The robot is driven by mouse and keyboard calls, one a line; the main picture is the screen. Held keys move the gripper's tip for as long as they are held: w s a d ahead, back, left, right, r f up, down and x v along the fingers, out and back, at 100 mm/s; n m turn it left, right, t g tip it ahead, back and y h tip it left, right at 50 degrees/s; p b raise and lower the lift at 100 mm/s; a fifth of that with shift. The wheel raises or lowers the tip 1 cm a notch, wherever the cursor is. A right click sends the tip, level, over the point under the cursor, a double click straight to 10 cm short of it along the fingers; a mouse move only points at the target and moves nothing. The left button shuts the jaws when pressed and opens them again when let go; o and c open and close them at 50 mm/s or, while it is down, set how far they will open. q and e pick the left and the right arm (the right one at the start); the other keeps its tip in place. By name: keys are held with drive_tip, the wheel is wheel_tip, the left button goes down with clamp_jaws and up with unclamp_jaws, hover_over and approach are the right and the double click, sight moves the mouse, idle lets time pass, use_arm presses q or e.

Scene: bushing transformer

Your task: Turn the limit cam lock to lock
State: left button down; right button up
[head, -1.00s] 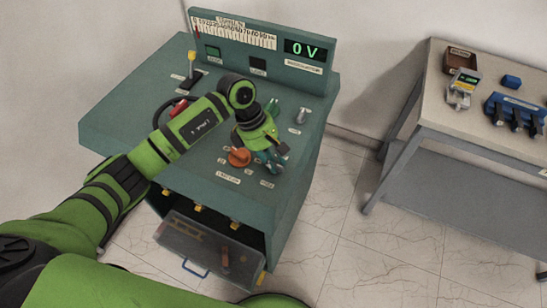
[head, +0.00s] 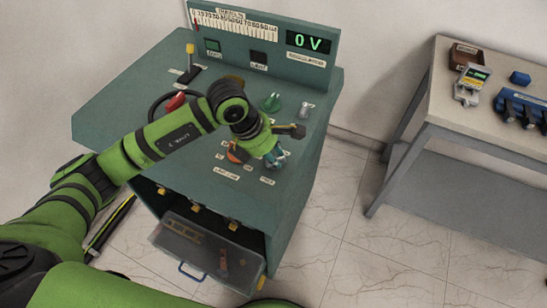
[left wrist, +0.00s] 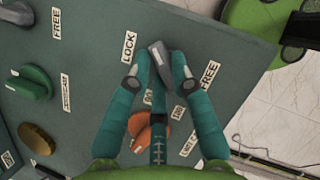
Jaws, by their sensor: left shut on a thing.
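A grey lever knob (left wrist: 158,58), which I take as the limit cam lock, sits on the green desk panel in the left wrist view. A LOCK label (left wrist: 128,47) is to its left and a FREE label (left wrist: 209,75) to its right. The knob's far end is nearer the LOCK label in that picture. My left gripper (head: 275,158) is down at the desk's front right corner, with its teal fingers (left wrist: 158,74) shut on the knob from both sides. In the head view the fingers hide the knob. My right gripper is not in view.
An orange knob (left wrist: 150,128) is close beside the fingers. A green knob (head: 270,102) and a silver knob (head: 306,110) stand farther back. An upright panel (head: 262,42) with a 0 V display edges the desk's back. A side table (head: 440,110) is at right.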

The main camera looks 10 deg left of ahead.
use_arm(q)
drive_tip(key=n+y+b, duration=0.1)
drive_tip(key=n+b, duration=0.1)
drive_tip(key=n+t+b, duration=0.1)
drive_tip(key=n+b, duration=0.1)
drive_tip(key=n, duration=0.1)
drive_tip(key=shift+s+f+n+t+y, duration=0.2)
drive_tip(key=shift+n+t+y, duration=0.1)
drive_tip(key=shift+y, duration=0.1)
drive_tip(key=shift+s+r+n+y+b, duration=0.15)
drive_tip(key=shift+n+y+b, duration=0.55)
drive_tip(key=shift+n+b, duration=0.8)
drive_tip(key=shift+n, duration=0.5)
drive_tip(key=c, duration=1.1)
unclamp_jaws()
drive_tip(key=shift+r+t, duration=0.15)
drive_tip(key=shift+t, duration=0.15)
drive_tip(key=v, duration=1.2)
